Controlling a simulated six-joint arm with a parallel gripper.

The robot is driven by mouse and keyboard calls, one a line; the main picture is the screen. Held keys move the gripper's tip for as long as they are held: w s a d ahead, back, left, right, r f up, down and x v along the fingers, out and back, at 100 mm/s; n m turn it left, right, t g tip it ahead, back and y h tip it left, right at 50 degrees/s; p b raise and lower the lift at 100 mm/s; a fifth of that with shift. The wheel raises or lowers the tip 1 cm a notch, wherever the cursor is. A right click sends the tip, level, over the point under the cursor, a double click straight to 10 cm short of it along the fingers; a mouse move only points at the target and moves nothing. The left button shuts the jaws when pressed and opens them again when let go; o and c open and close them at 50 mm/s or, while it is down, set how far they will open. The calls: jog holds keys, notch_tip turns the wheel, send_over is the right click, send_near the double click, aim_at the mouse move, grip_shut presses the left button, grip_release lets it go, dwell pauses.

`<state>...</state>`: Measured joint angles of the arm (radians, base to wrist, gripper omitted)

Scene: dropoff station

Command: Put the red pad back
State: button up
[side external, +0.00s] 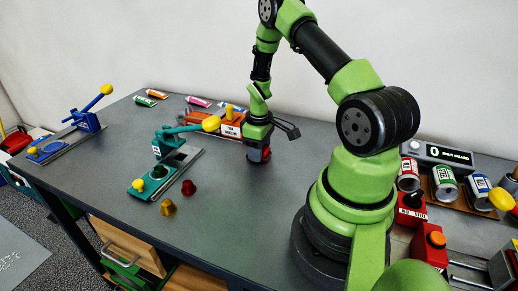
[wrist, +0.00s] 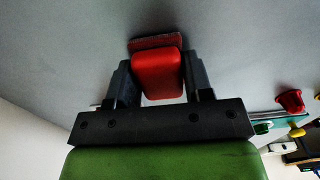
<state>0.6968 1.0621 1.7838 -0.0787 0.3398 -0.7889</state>
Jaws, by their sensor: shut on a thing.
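The red pad (wrist: 157,74) is a rounded red block with a flat, darker red plate at its far end. It sits between the two dark fingers of my gripper (wrist: 157,68) in the wrist view, and the gripper is shut on it. In the side view my gripper (side external: 259,153) points down close to the dark table, right of the orange holder (side external: 202,120) with a white label. Only a little red of the pad shows there, largely hidden by the fingers. I cannot tell whether the pad touches the table.
A teal lever press (side external: 150,187) with a yellow knob stands left of my gripper. A red piece (side external: 189,187) and a brass piece (side external: 168,207) lie beside it. A blue lever press (side external: 80,125) and small tubes (side external: 158,94) are farther left. Cans (side external: 445,183) stand right.

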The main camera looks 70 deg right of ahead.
jog(key=shift+f, duration=0.1)
jog(key=o, duration=0.9)
jog(key=w+a+r+t, duration=0.1)
jog(key=a+r, duration=0.2)
jog(key=r, duration=0.7)
jog(key=a+r+t, duration=0.1)
jog(key=a+r, duration=0.2)
jog(key=r, duration=0.7)
jog(key=s+a+r+m+t, duration=0.1)
jog(key=s+a+r, duration=0.2)
jog(key=a, duration=0.2)
jog(key=s+a+r+m+t+y, duration=0.1)
jog(key=s+a+r+t, duration=0.1)
jog(key=s+a+r, duration=0.2)
jog(key=s+a+r+m+t+y, duration=0.1)
jog(key=s+a+r, duration=0.3)
jog(key=a, duration=0.4)
jog(key=shift+s+a+m+t, duration=0.1)
jog(key=shift+a+m+t, duration=0.05)
jog(key=shift+m+t, duration=0.4)
